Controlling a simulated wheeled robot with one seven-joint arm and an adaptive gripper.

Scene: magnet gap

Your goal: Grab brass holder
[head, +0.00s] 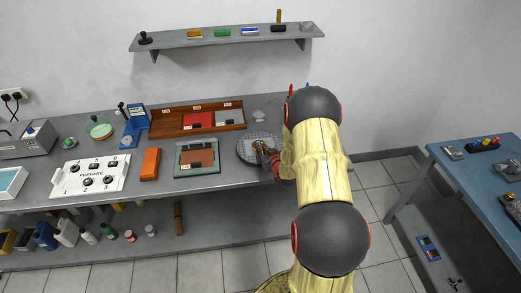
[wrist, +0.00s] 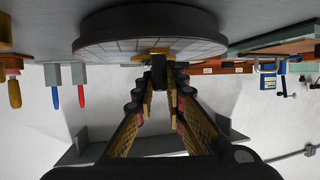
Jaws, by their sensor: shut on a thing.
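The brass holder (head: 260,146) shows as a small gold-coloured piece at the right part of a round dark plate (head: 245,152) with a gridded top. In the wrist view, which looks upside down, its gold part (wrist: 150,52) sits against the gridded plate (wrist: 100,46). My gripper (wrist: 159,78) has its fingertips together on the holder, beside the plate. In the head view my gripper (head: 269,155) is mostly hidden behind my arm. The fingers cover much of the holder, and I cannot tell whether it still touches the plate.
Left of the plate is a green-framed board (head: 183,170) with a brown block. Behind it is a wooden tray (head: 160,128) with compartments. A clear small dish (head: 259,115) stands behind the plate. Red and blue handles (wrist: 81,95) are near my gripper. A shelf (head: 225,36) hangs above.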

